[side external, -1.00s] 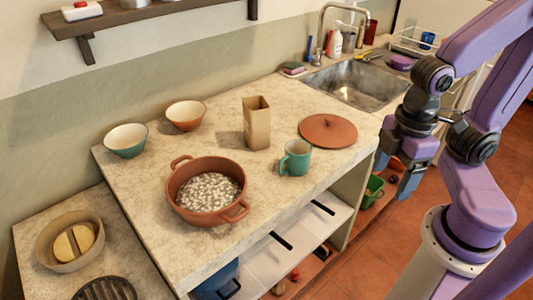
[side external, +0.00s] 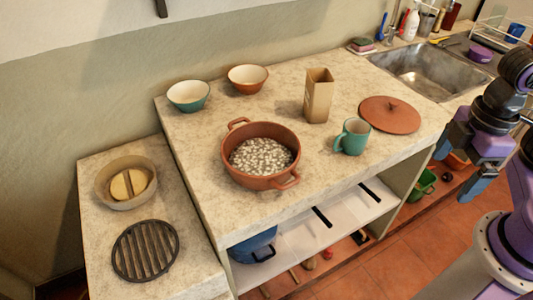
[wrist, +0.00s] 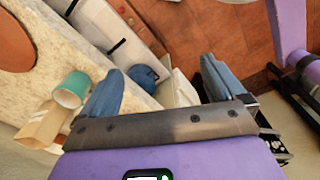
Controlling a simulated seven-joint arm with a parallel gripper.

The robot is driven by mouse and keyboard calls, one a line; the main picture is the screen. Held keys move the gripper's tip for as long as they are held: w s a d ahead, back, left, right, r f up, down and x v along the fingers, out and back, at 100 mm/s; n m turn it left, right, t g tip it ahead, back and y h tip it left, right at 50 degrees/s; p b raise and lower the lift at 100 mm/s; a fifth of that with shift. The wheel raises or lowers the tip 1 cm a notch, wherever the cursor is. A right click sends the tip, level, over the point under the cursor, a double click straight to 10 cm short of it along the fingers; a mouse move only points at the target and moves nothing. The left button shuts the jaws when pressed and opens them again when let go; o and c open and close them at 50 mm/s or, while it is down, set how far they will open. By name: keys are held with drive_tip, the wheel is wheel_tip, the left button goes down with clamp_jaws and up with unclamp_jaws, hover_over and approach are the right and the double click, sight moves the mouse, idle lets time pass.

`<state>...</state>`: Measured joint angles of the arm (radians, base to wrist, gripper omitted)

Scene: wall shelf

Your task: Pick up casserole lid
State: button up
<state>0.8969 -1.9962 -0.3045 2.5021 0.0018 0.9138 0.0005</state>
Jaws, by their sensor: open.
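The casserole lid (side external: 389,115) is a flat terracotta disc with a small knob, lying on the counter right of the teal mug. Part of it shows at the upper left of the wrist view (wrist: 14,42). The terracotta casserole (side external: 260,155), with two handles and pale speckled contents, stands uncovered left of the mug. My gripper (side external: 462,166) is open and empty, off the counter's front edge, to the right of and lower than the lid. Its blue fingers (wrist: 158,88) are wide apart in the wrist view.
A teal mug (side external: 352,136) and a tan carton (side external: 318,95) stand close to the lid's left. Two bowls (side external: 188,96) sit at the back. The sink (side external: 420,72) lies behind right. A lower shelf (side external: 330,222) is below the counter edge.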

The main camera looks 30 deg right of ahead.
drive_tip(key=w+r+m, duration=0.2)
drive_tip(key=w+m, duration=0.6)
drive_tip(key=w, duration=0.2)
drive_tip(key=m, duration=2.3)
hover_over(395, 101)
wheel_tip(395, 101, down, 16)
drive_tip(key=shift+a, duration=0.1)
